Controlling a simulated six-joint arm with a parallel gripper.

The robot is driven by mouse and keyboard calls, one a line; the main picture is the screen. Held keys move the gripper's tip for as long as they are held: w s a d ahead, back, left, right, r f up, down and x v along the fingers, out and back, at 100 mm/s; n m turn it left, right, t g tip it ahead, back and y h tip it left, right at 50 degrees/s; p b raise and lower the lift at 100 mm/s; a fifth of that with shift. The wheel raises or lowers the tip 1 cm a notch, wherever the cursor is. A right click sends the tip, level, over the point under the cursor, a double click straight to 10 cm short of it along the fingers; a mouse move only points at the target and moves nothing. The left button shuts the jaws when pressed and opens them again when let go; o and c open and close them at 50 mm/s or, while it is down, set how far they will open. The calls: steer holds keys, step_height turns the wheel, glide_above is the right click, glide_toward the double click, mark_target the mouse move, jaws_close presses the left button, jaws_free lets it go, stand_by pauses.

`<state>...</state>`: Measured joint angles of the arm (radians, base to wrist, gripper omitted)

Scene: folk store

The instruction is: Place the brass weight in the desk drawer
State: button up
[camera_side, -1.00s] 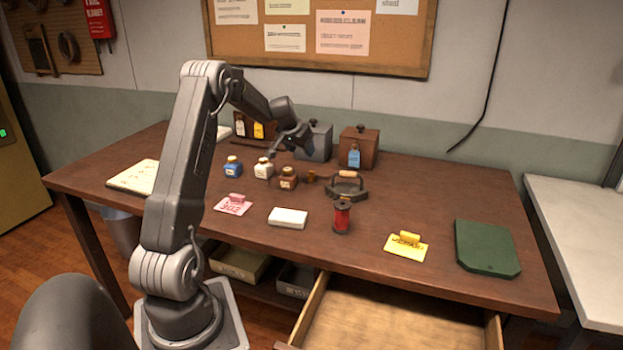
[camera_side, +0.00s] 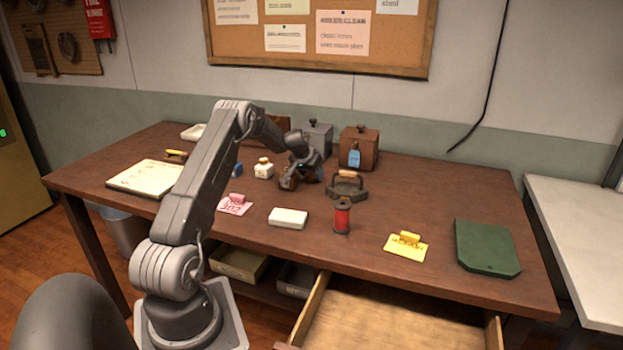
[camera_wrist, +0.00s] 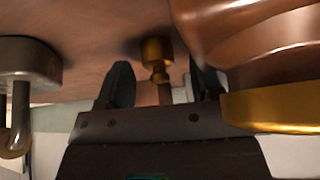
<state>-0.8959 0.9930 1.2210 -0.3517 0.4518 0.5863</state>
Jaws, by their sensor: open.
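The small brass weight (camera_wrist: 156,55) stands on the desk in the wrist view. The two open fingers of my gripper (camera_wrist: 162,88) are on either side of its line, and nothing is held. I cannot tell whether the fingertips reach around the weight. In the side view my gripper (camera_side: 308,176) is low over the desk among the bottles, and it hides the weight. The desk drawer (camera_side: 390,326) is pulled open below the front edge of the desk, and its visible floor is bare.
A brown bottle (camera_wrist: 250,45) with a gold cap is close on the right in the wrist view; a dark iron (camera_wrist: 30,65) is at left.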

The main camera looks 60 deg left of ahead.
steer(key=shift+w+f, duration=0.1)
steer(key=shift+f, duration=0.1)
steer(key=shift+c, duration=0.4)
steer(key=c, duration=0.9)
steer(key=shift+a+r, duration=0.1)
steer(key=shift+c, duration=0.6)
steer(key=shift+r, duration=0.1)
